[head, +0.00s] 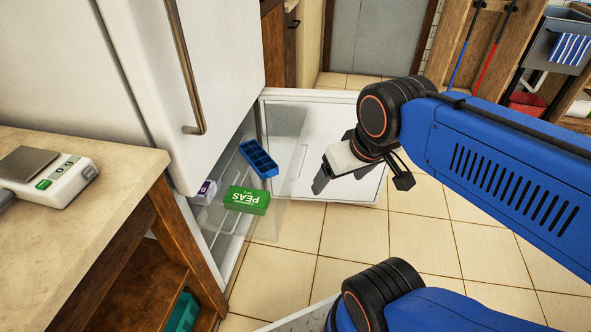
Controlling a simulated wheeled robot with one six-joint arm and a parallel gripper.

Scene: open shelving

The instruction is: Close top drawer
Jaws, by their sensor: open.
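The top drawer (282,218) is a clear, see-through drawer pulled out of the lower compartment of the white fridge. It holds a green box of peas (246,200), a dark blue ice tray (259,158) and a small purple and white package (205,192) near the fridge. My gripper (322,181) is open and empty, pointing down to the left. In the picture it is just right of the drawer's front, over the open lower door. Whether it touches the drawer cannot be told. One fingertip is hard to make out.
The open white lower door (372,187) stands behind the drawer. A wooden counter (110,205) with a scale (52,180) is at the left. The upper fridge door (215,75) is shut.

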